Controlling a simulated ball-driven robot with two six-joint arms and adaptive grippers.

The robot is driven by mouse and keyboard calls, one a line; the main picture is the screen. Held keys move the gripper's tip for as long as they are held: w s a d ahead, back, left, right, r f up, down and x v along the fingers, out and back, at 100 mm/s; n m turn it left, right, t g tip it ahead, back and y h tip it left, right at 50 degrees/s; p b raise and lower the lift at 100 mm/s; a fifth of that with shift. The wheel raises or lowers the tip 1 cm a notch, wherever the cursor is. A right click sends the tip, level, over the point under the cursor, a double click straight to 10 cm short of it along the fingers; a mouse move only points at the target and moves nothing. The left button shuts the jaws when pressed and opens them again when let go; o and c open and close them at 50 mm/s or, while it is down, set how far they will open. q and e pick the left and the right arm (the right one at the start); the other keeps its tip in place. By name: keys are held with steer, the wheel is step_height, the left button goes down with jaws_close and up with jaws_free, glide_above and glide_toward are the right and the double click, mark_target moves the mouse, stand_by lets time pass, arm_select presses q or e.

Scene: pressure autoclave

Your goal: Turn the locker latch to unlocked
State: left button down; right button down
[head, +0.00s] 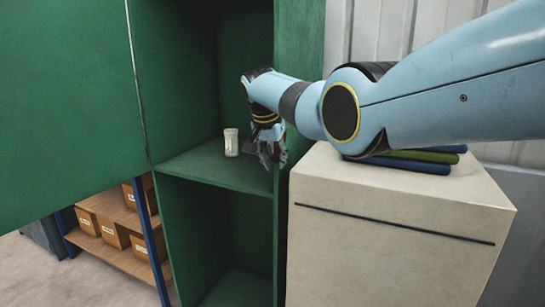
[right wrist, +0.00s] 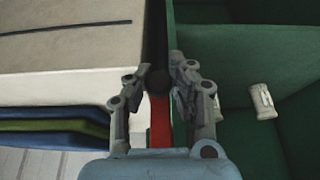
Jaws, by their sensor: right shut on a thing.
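The green locker (head: 208,162) stands with its door (head: 65,95) swung open to the left. My right gripper (head: 272,160) is at the locker's right front edge, beside the shelf. In the right wrist view its fingers (right wrist: 154,82) stand on either side of the latch, a red bar (right wrist: 160,120) with a dark round end, and are shut on it. In the head view my gripper hides the latch, and how far the latch is turned cannot be told. My left gripper is out of view.
A small white container (head: 231,142) stands on the locker shelf, left of my gripper. A beige cabinet (head: 390,230) stands close on the right, with blue and green flat items (head: 430,157) on top. Shelves with cardboard boxes (head: 115,233) are at lower left.

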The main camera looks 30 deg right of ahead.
steer(key=shift+r, duration=0.15)
steer(key=c, duration=1.1)
jaws_free()
steer(key=shift+s, duration=0.1)
steer(key=v, duration=1.1)
steer(key=shift+a+r, duration=0.25)
steer(key=shift+r, duration=0.1)
